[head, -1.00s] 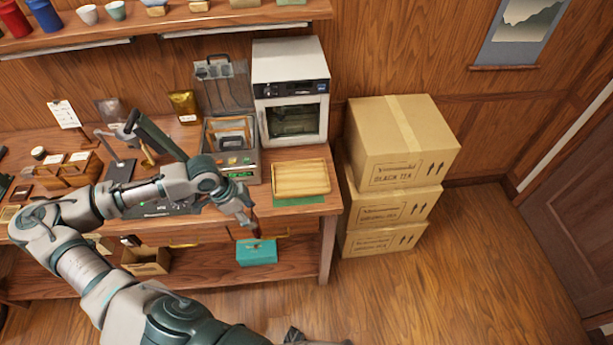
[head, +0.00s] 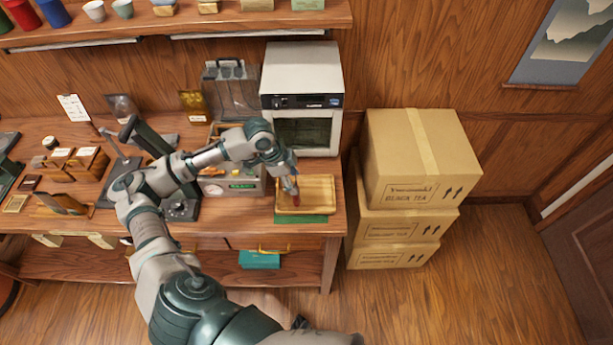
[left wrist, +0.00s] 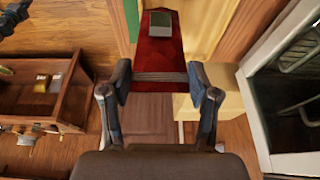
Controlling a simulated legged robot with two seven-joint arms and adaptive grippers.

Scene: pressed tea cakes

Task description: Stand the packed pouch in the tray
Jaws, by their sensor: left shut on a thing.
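My left gripper (head: 292,188) is shut on the red pouch (head: 296,200), which hangs below it over the left part of the wooden tray (head: 322,192). In the head view only a small red bit of the pouch shows. In the left wrist view the pouch (left wrist: 158,55) is red with a green-and-pale label, its end pinched between the two fingertips (left wrist: 160,80). I cannot tell whether it touches the tray floor. The tray sits on a green mat (head: 305,219) at the bench's right end. A small dark part at the bottom edge may be my right gripper (head: 300,322).
A white oven-like machine (head: 301,85) stands behind the tray, and a sealer-like device (head: 235,185) stands left of it. Stacked cardboard boxes (head: 415,165) stand right of the bench. A teal box (head: 259,260) lies on the lower shelf.

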